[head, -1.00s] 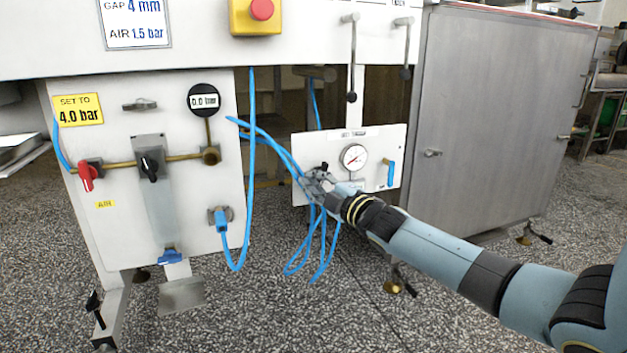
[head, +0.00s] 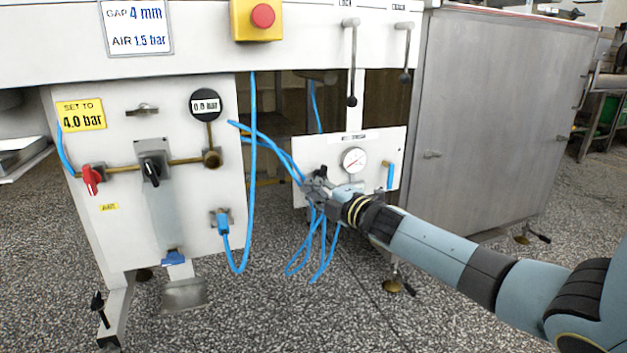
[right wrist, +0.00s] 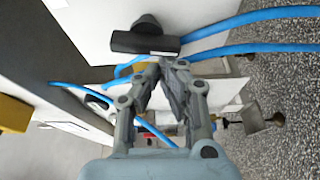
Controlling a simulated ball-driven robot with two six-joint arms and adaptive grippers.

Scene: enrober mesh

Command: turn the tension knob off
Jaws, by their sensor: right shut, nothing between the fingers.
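The tension panel (head: 340,143) is a white plate with a round gauge and a blue handle. A black knob with a bar grip (right wrist: 146,42) shows in the right wrist view, its bar lying across the picture. I take it as the tension knob; in the head view it is small and mostly lost behind my gripper. My right gripper (head: 314,183) is at the panel's left lower part. In the right wrist view its fingertips (right wrist: 162,62) are together, empty, just below the knob's bar; I cannot tell whether they touch it. My left gripper is not in view.
Blue hoses (head: 272,145) run beside and below my right gripper. The gauge (head: 354,160) and blue handle (head: 391,176) are to its right. The left panel carries a red valve (head: 91,180) and black switch (head: 152,170). A grey cabinet (head: 490,120) stands at right.

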